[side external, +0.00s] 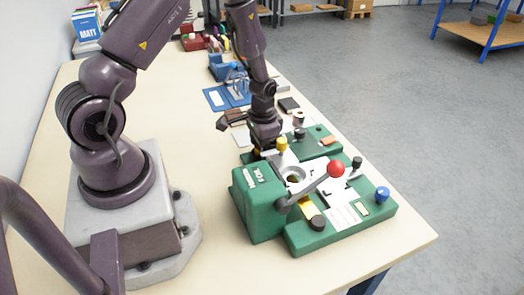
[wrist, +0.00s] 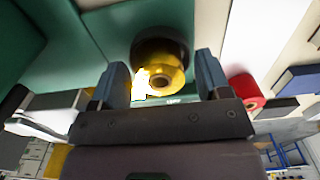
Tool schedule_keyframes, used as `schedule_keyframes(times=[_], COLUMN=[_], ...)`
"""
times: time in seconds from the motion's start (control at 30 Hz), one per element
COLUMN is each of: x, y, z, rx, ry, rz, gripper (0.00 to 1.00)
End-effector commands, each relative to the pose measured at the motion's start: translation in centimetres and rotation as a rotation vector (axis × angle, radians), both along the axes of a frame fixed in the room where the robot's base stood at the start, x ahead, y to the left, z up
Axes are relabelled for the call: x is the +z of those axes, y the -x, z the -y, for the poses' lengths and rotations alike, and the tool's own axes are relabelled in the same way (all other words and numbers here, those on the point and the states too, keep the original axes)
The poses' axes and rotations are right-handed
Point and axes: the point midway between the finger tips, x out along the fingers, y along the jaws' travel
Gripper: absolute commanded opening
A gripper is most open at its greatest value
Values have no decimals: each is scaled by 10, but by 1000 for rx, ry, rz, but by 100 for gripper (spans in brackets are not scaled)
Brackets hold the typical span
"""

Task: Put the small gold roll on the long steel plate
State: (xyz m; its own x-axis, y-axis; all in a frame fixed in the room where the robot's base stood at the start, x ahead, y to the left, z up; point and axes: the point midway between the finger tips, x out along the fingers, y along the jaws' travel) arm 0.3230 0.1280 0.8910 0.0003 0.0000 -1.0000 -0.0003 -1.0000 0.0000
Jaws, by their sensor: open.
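A gold roll (wrist: 160,75) with a hole in its end shows between my fingers in the wrist view, with a dark round part behind it. A yellow-gold piece (side external: 282,144) shows just right of my gripper in the side view; I cannot tell if it is the same roll. My gripper (side external: 262,148) is low over the green fixture, its fingers (wrist: 162,82) open on either side of the roll, with gaps visible. A steel-coloured plate (side external: 322,183) lies along the green fixture; I cannot tell for sure that it is the long steel plate.
Blue fixtures (side external: 228,96) stand farther back. The table front is clear.

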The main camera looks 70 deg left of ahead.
Motion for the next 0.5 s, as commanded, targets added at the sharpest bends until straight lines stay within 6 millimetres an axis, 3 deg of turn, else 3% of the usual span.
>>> schedule_keyframes(times=[0.07,0.27,0.5], x=[0,0,6], y=[0,0,-1], z=[0,0,0], rx=[0,0,0], ry=[0,0,-1], rz=[0,0,2], gripper=[70,27,25])
